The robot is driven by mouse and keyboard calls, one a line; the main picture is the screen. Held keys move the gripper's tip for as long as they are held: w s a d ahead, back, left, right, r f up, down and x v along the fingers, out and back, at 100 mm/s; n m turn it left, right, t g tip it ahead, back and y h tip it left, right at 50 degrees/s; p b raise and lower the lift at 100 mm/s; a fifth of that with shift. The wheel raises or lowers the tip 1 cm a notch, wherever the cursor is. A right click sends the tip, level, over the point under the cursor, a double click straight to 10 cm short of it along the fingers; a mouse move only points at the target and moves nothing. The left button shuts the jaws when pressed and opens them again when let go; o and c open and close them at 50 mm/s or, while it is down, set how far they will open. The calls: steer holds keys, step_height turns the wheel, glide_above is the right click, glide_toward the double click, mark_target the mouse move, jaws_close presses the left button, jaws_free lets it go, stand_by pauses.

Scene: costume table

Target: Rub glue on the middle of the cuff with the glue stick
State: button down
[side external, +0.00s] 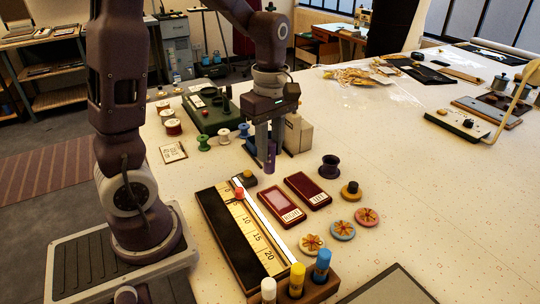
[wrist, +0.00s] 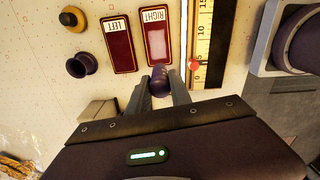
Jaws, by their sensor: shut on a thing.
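My gripper (side external: 265,148) is shut on a dark purple stick (side external: 270,163), which looks like the glue stick. It holds the stick upright, apparently above the table, just behind the dark red pads. In the wrist view the stick (wrist: 159,76) is between the two fingers (wrist: 160,86). A long white strip (side external: 264,221), which may be the cuff, lies along the right edge of a ruler board (side external: 228,232) with numbers up to 20. The strip also shows in the wrist view (wrist: 184,38). I cannot tell whether the stick's lower end is capped.
Two dark red pads, labelled RIGHT (side external: 281,206) and LEFT (side external: 308,190), lie beside the strip. A red knob (side external: 239,192) sits on the ruler. A wooden block (side external: 310,290) holds white, yellow and blue sticks in front.

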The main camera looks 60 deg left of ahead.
steer(key=shift+r, duration=1.2)
steer(key=shift+f, duration=0.15)
